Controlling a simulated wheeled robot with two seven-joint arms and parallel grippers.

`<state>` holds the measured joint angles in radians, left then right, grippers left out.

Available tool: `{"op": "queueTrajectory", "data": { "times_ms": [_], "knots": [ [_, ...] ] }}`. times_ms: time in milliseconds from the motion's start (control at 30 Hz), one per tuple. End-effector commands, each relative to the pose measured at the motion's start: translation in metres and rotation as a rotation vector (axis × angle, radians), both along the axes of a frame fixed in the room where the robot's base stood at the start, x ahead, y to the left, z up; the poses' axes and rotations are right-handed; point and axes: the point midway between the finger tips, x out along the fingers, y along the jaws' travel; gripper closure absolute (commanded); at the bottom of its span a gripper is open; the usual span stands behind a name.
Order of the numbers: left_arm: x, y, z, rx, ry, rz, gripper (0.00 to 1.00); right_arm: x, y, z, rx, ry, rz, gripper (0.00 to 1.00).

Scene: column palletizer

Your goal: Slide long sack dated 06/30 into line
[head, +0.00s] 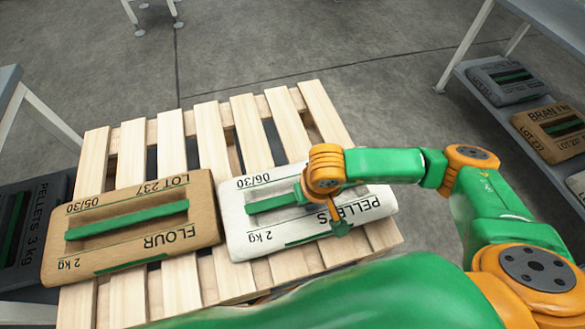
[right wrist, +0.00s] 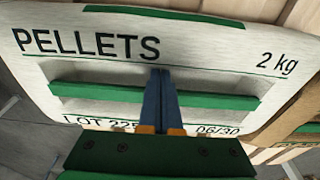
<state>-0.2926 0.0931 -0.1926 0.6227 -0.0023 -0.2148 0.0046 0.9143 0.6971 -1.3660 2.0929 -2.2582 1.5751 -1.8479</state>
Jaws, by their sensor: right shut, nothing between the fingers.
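The white sack (head: 290,222) marked PELLETS, 2 kg and 06/30 lies flat on the wooden pallet (head: 210,125), toward its near right. A green strap runs along its middle. My right gripper (head: 308,192) is over the sack and hides part of its face. In the right wrist view the gripper's blue fingers (right wrist: 160,75) are together, with nothing between them. They lie across the line of the green strap on the sack (right wrist: 200,65); I cannot tell whether they touch it. My left gripper is not in view.
A brown FLOUR sack (head: 130,228) dated 05/30 lies left of the white sack, close beside it. The pallet's far slats are bare. A shelf (head: 510,135) at right holds several sacks. A dark PELLETS 3 kg sack (head: 38,225) is at far left.

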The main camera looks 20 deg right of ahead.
Motion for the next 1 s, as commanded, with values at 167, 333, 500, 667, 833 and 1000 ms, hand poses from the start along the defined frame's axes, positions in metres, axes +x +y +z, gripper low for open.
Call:
{"op": "queueTrajectory", "data": {
  "times_ms": [167,333,500,667,833,1000],
  "knots": [
    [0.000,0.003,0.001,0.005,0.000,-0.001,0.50,0.000,0.000,0.001,0.001,-0.001,0.000,1.00],
    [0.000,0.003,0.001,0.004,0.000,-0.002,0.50,-0.007,0.000,0.001,0.000,0.000,0.002,1.00],
    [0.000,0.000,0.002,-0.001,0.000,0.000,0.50,-0.015,0.000,0.000,-0.001,0.001,0.002,1.00],
    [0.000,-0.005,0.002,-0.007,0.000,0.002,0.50,-0.022,-0.001,0.000,0.000,0.002,0.002,1.00],
    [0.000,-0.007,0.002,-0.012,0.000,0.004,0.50,-0.030,-0.001,0.000,0.001,0.003,0.001,1.00],
    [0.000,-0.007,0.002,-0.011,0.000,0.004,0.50,-0.038,-0.001,0.000,-0.001,0.003,0.002,1.00]
  ]
}}
